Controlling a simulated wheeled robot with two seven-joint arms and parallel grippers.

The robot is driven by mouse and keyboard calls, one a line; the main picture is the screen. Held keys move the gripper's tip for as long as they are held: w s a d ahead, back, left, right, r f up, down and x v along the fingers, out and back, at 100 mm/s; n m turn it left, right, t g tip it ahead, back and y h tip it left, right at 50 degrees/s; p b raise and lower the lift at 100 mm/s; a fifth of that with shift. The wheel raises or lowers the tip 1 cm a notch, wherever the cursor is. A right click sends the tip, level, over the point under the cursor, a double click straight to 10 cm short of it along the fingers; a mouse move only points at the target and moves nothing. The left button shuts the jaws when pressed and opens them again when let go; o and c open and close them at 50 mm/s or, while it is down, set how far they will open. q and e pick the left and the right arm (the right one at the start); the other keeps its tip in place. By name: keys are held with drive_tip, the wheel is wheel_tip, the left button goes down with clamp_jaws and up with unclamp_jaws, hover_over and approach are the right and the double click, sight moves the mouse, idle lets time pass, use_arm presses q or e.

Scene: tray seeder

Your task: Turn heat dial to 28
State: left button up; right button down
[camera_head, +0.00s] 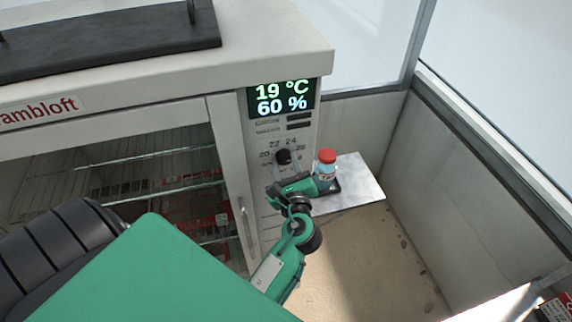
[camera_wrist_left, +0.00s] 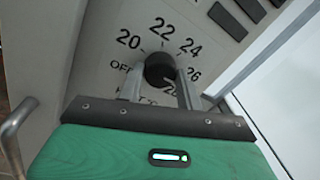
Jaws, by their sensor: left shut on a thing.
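The heat dial (camera_head: 284,157) is a black round knob on the cabinet's front panel, below the display (camera_head: 281,99), which reads 19 °C and 60 %. In the left wrist view the dial (camera_wrist_left: 160,67) is ringed by printed marks OFF, 20, 22, 24, 26 and 28; the 28 is partly covered. My left gripper (camera_head: 286,166) is shut on the dial, with one finger on each side of it, as the left wrist view (camera_wrist_left: 163,80) also shows. I cannot make out which mark the dial points to. My right gripper is not in view.
A bottle with a red cap (camera_head: 326,165) stands on a metal side shelf (camera_head: 365,187) right of my left gripper. The cabinet's glass door (camera_head: 140,190) with its handle (camera_head: 245,222) is left of the panel. A wall (camera_head: 455,170) bounds the right side.

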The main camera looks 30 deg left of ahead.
use_arm(q)
drive_tip(key=m, duration=0.4)
drive_tip(key=shift+f+m, duration=0.1)
drive_tip(key=shift+m, duration=1.5)
drive_tip(key=o, duration=1)
